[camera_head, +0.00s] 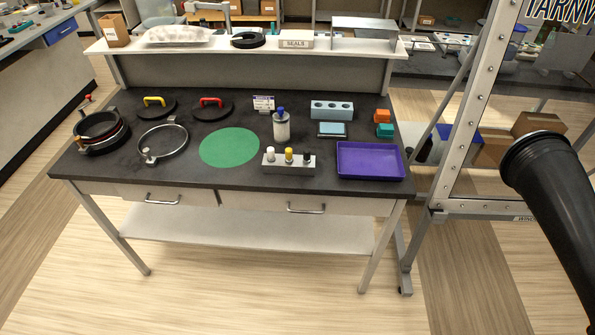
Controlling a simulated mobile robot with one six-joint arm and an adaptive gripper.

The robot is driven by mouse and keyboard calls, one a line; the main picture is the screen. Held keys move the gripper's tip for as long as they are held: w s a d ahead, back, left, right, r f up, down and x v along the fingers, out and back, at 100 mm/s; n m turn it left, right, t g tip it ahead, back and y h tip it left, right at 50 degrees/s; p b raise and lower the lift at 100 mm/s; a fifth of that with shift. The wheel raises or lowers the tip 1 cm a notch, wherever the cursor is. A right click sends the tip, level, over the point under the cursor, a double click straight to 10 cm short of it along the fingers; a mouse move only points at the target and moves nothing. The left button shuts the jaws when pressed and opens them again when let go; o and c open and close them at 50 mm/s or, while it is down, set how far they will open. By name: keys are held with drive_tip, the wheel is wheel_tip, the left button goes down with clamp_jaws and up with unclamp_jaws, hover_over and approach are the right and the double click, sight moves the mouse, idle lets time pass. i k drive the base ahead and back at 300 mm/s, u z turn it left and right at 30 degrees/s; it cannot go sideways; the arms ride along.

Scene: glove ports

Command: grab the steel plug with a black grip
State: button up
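A steel block (272,167) stands near the front edge of the dark table, right of a green disc. Several plugs do not show, only three small ones in a row: white-topped (270,154), yellow-topped (288,155) and black-topped. The plug with the black grip (307,156) is at the right end, upright, close to the purple tray. Its lower part is hidden in the block. My gripper is not in this view, so its state does not show.
A purple tray (370,160) lies right of the block. The green disc (229,147) lies flat to its left. A grey bottle (281,125) stands behind it. A raised shelf (220,46) runs along the back. A large black tube (555,205) fills the right foreground.

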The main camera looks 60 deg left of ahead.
sight(307, 151)
drive_tip(key=k, duration=1.3)
drive_tip(key=z, duration=1.45)
drive_tip(key=k, duration=0.1)
drive_tip(key=u, duration=3.8)
drive_tip(key=i, duration=0.8)
drive_tip(key=z, duration=0.05)
